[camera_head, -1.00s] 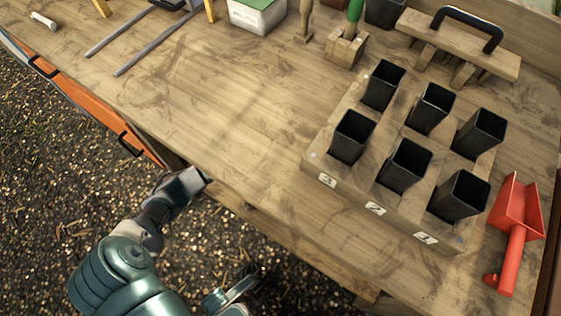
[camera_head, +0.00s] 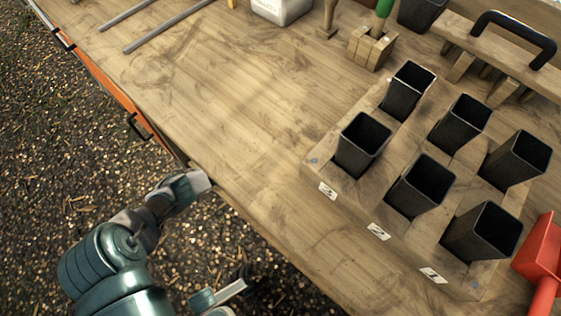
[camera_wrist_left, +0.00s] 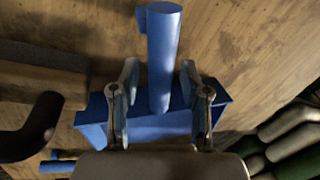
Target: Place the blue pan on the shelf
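The blue pan (camera_wrist_left: 160,125) shows in the left wrist view, over a wooden surface. Its round blue handle (camera_wrist_left: 163,60) points toward the top of that view. My left gripper (camera_wrist_left: 161,72) has one finger on each side of the handle, with a visible gap on both sides, so it looks open around the handle. Whether the pan rests on the wood cannot be told. The blue pan is not in the head view.
In the head view, a wooden block (camera_head: 345,195) holds several black pots. A red scoop (camera_head: 541,255) lies at the right edge. A wooden tool with a black handle (camera_head: 515,35) stands behind. The bench middle (camera_head: 235,110) is clear.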

